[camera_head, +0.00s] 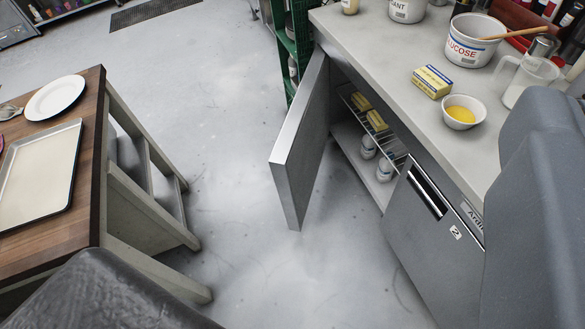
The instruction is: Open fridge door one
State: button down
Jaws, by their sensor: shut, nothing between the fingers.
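Fridge door one (303,140) stands wide open, swung out from the under-counter fridge over the floor, in the middle of the view. Its number and handle do not show. The open compartment has a wire shelf (383,128) with yellow packets (377,121) on it and white jars (385,169) below. Beside it, the door marked 2 (432,235) is shut, with a dark recessed handle (427,192). My gripper's fingers do not show; a grey part at the right edge and a dark part at the lower left block some of the view.
The steel counter (395,65) above the fridge carries a butter packet (432,81), a bowl (460,111), and a glucose tub (470,48). A wooden-topped table (88,165) with a tray stands left. Grey floor (235,190) lies clear between. A green rack (285,45) stands behind the open door.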

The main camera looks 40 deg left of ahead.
aim_at(294, 160)
jog(key=u, duration=0.05)
jog(key=i, duration=0.95)
jog(key=z, duration=0.1)
